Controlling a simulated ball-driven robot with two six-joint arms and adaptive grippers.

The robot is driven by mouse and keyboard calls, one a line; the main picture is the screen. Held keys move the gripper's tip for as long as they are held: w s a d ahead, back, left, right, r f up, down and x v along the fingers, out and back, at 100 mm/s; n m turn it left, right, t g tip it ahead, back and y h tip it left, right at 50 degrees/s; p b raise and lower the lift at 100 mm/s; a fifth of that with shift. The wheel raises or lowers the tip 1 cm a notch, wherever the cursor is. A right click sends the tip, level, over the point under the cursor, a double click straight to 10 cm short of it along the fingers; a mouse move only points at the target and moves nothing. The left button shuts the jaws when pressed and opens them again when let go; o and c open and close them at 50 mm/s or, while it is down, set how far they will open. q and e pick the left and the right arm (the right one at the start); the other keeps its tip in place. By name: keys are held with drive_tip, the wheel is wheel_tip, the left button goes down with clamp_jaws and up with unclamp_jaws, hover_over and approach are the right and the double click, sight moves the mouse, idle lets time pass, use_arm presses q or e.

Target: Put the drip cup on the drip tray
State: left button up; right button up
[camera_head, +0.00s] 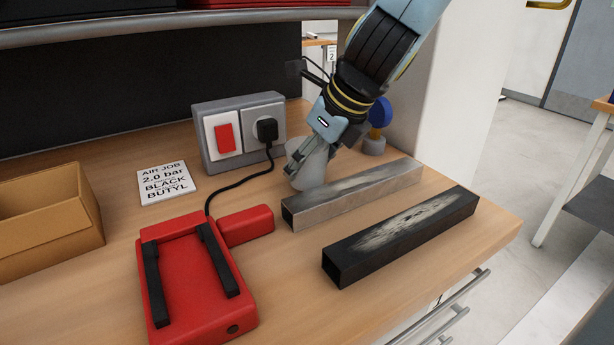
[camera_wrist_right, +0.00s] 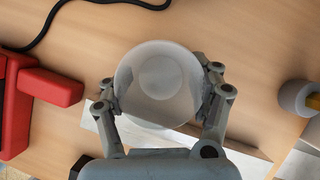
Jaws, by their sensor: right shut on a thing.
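The drip cup (camera_head: 308,168) is a pale, translucent, tapered cup behind the left half of the grey square tube. My right gripper (camera_head: 322,139) comes down from above and is shut on it; the cup looks slightly tilted in the head view. In the right wrist view the cup (camera_wrist_right: 157,82) sits between the two fingers of the gripper (camera_wrist_right: 160,88), and I look into its round mouth. Whether its base touches the bench I cannot tell. I see nothing that is clearly a drip tray. My left gripper is not in view.
A grey tube (camera_head: 350,195) and a black tube (camera_head: 400,235) lie at the right. A red device (camera_head: 195,275) with black bars stands at front left. A socket box (camera_head: 240,130) with a cable, a label card (camera_head: 168,182) and a cardboard box (camera_head: 45,225) stand behind and left.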

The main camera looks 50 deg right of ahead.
drive_tip(key=shift+f, duration=0.7)
drive_tip(key=o, duration=1.1)
drive_tip(key=shift+c, duration=0.2)
drive_tip(key=shift+r, duration=0.1)
